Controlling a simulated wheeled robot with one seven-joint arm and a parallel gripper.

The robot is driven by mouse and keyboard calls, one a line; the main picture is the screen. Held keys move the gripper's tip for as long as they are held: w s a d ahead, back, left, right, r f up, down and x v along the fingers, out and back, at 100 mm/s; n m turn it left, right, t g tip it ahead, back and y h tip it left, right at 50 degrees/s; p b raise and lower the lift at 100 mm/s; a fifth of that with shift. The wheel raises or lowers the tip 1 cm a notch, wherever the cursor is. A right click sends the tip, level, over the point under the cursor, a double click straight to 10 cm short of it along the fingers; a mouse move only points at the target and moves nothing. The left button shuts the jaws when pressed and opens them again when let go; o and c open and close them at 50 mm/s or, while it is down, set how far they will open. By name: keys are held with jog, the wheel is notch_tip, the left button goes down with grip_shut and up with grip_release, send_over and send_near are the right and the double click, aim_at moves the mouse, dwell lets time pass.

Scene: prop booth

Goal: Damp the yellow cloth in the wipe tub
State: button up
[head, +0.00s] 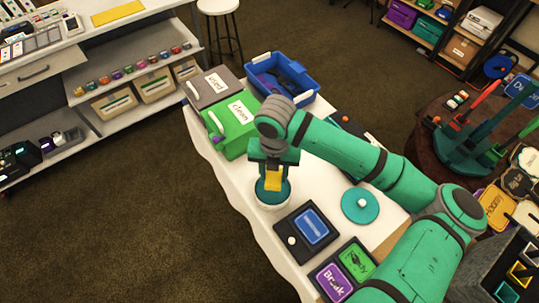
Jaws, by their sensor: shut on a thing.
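I cannot tell whether the cloth touches the teal inside. A round teal lid (360,206) with a white knob lies on the table to the right of the tub.
A green box labelled "clean" (230,128) and a grey box labelled "used" (212,87) stand behind the tub, with a blue bin (283,78) beyond. A dark tray with a blue panel (309,229) lies at the tub's front right. Bare tablecloth shows left of the tub.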

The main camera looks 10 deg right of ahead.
aim_at(274, 182)
jog(key=shift+w+f, duration=0.2)
jog(key=shift+w, duration=0.05)
jog(key=shift+w+f, duration=0.1)
jog(key=shift+f, duration=2.15)
jog(key=shift+a+f, duration=0.1)
jog(key=shift+f, duration=0.4)
jog(key=shift+s, duration=0.2)
jog(key=shift+f, duration=0.65)
jog(key=shift+r, duration=0.1)
jog(key=shift+w+r, duration=0.1)
jog(key=shift+r, duration=3.35)
